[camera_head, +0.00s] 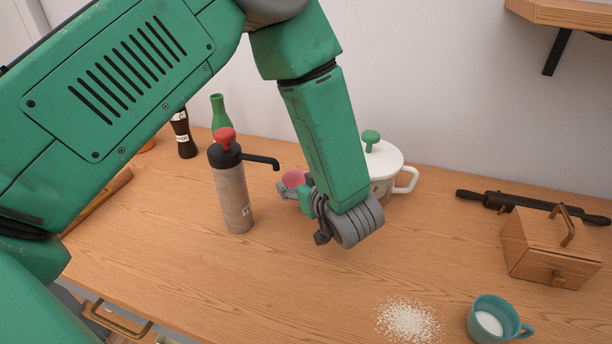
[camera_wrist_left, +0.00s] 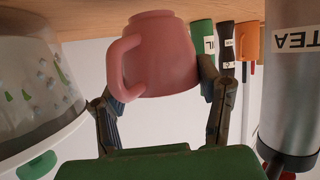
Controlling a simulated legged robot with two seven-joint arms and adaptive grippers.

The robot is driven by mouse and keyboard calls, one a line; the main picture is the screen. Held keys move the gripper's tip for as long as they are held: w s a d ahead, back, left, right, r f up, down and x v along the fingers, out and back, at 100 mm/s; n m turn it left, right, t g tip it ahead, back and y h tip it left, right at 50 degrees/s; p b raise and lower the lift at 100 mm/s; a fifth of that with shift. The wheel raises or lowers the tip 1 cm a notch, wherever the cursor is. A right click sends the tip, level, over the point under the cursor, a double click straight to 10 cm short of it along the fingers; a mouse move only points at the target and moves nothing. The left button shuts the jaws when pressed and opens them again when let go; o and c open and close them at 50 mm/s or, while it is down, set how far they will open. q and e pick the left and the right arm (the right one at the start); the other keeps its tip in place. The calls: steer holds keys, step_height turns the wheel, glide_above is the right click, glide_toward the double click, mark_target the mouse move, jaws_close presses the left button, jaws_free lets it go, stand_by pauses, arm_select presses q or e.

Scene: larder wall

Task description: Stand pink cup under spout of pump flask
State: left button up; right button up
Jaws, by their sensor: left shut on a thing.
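The pink cup (camera_head: 293,178) shows partly behind my left gripper (camera_head: 297,193) in the head view. In the wrist view, whose picture is upside down, the pink cup (camera_wrist_left: 160,58) sits between both fingers of my left gripper (camera_wrist_left: 163,88), with its handle to the left. The gripper is shut on it. The pump flask (camera_head: 234,195) is grey with a red knob and stands upright left of the cup. Its black spout (camera_head: 262,160) points right, its tip just left of the cup. The wrist view shows the flask (camera_wrist_left: 292,90), marked TEA. Whether the cup touches the table is unclear.
A white lidded pot (camera_head: 385,163) stands close right of my gripper. A green bottle (camera_head: 219,112) and a dark bottle (camera_head: 183,137) stand behind the flask. A wooden box (camera_head: 545,250), teal cup (camera_head: 493,322) and spilled white grains (camera_head: 408,320) are at right. The front middle is clear.

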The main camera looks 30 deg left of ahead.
arm_select(q)
steer(key=shift+s+f, duration=0.3)
steer(key=shift+s, duration=0.15)
steer(key=shift+s+a+f+b, duration=0.15)
steer(key=shift+s+f+b, duration=0.15)
steer(key=shift+s, duration=0.3)
steer(key=shift+s+a+f+b, duration=0.1)
steer(key=shift+s+f+b, duration=0.1)
steer(key=shift+s+b, duration=0.25)
steer(key=s, duration=0.1)
steer(key=s+d, duration=0.1)
steer(key=s+p, duration=0.1)
steer(key=shift+s+d, duration=0.15)
steer(key=shift+d, duration=0.1)
steer(key=shift+s+d, duration=0.3)
steer(key=shift+s, duration=0.3)
steer(key=shift+s+a+f, duration=0.15)
steer(key=shift+s, duration=0.2)
steer(key=shift+a, duration=0.2)
arm_select(e)
steer(key=shift+a, duration=0.45)
arm_select(q)
steer(key=o, duration=1.3)
steer(key=shift+d, duration=0.25)
arm_select(e)
steer(key=shift+d+f, duration=0.1)
steer(key=shift+d, duration=0.15)
